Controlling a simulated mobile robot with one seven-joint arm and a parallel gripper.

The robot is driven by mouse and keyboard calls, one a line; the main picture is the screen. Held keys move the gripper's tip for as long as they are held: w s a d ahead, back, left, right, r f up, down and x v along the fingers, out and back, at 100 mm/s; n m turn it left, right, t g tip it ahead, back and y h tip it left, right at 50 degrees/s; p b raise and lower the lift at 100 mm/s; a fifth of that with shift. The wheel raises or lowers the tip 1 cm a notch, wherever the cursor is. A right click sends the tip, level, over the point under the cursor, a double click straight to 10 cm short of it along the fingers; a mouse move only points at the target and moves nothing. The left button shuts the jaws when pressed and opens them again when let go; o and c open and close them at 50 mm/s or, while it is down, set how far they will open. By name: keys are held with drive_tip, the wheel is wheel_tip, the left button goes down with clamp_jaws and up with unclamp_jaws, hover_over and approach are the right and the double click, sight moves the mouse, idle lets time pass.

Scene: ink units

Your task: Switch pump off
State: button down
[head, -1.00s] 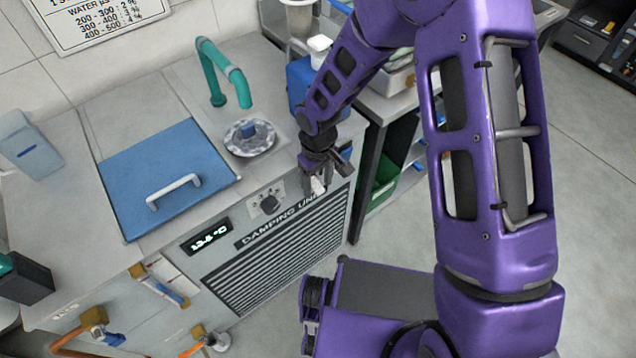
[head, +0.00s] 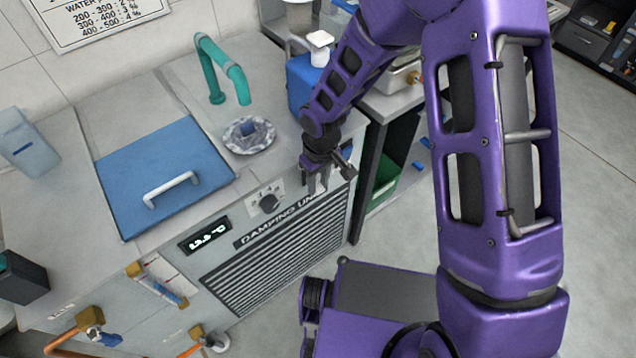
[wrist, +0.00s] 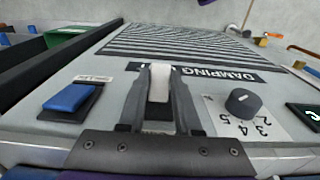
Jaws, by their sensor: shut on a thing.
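My gripper (head: 318,186) is at the top right of the damping unit's front panel, right of the dial. In the wrist view, its two dark fingers (wrist: 158,98) are shut on a white switch-like piece (wrist: 158,82). The fingers hide its base and sides, so I cannot tell its position or whether it is the pump's switch. A blue rocker switch (wrist: 68,98) on a dark base, with a small unreadable label, sits left of the fingers in the wrist view, apart from them.
A black dial (wrist: 243,103) with numbers is close right of the fingers; it also shows in the head view (head: 269,203). A lit display (head: 205,236) and vent grille (head: 285,255) are on the front. A blue lid (head: 165,175) and teal tap (head: 222,70) are on top.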

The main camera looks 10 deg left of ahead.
drive_tip(key=shift+f+t+y+b, duration=0.2)
drive_tip(key=shift+t+y+b, duration=0.15)
drive_tip(key=shift+b, duration=0.3)
drive_tip(key=c, duration=0.6)
unclamp_jaws()
drive_tip(key=shift+r, duration=0.1)
wheel_tip(320, 180, up, 17)
drive_tip(key=s+d+p, duration=0.1)
drive_tip(key=d+p, duration=0.1)
drive_tip(key=p, duration=0.2)
drive_tip(key=shift+s, duration=0.4)
